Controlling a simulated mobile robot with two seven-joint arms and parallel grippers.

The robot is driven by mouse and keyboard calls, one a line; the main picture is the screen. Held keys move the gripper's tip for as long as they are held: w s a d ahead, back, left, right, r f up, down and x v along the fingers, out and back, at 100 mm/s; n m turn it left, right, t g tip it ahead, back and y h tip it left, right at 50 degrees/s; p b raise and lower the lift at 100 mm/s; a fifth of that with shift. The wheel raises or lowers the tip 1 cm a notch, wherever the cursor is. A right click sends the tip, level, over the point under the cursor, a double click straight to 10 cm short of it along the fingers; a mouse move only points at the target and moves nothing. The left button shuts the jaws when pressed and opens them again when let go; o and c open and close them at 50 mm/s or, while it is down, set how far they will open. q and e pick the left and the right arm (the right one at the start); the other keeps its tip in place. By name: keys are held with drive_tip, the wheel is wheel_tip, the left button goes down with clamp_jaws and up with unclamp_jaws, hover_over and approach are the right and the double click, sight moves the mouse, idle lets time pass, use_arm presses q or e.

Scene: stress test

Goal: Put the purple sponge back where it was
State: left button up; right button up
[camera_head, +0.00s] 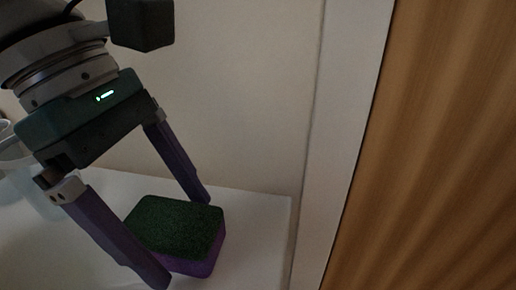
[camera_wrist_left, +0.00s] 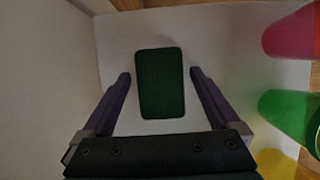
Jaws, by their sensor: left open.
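The purple sponge (camera_head: 203,267) has a dark green scouring top and lies flat on a white surface in the head view. In the left wrist view the sponge (camera_wrist_left: 160,84) shows its green top, lying between the two fingers. My left gripper (camera_head: 180,238) is open, with one finger on either side of the sponge. In the left wrist view small gaps show between the sponge and the fingers of my left gripper (camera_wrist_left: 160,78). My right gripper is in neither view.
The white surface (camera_head: 262,215) ends at a pale wall (camera_head: 250,100) and a white upright post (camera_head: 350,140). A brown wooden panel (camera_head: 445,150) stands at the right. In the wrist view, a pink object (camera_wrist_left: 293,35), a green one (camera_wrist_left: 290,112) and a yellow one (camera_wrist_left: 275,163) stand at the right.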

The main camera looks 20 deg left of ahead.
use_arm(q)
drive_tip(key=p+v, duration=0.2)
drive_tip(key=v, duration=1)
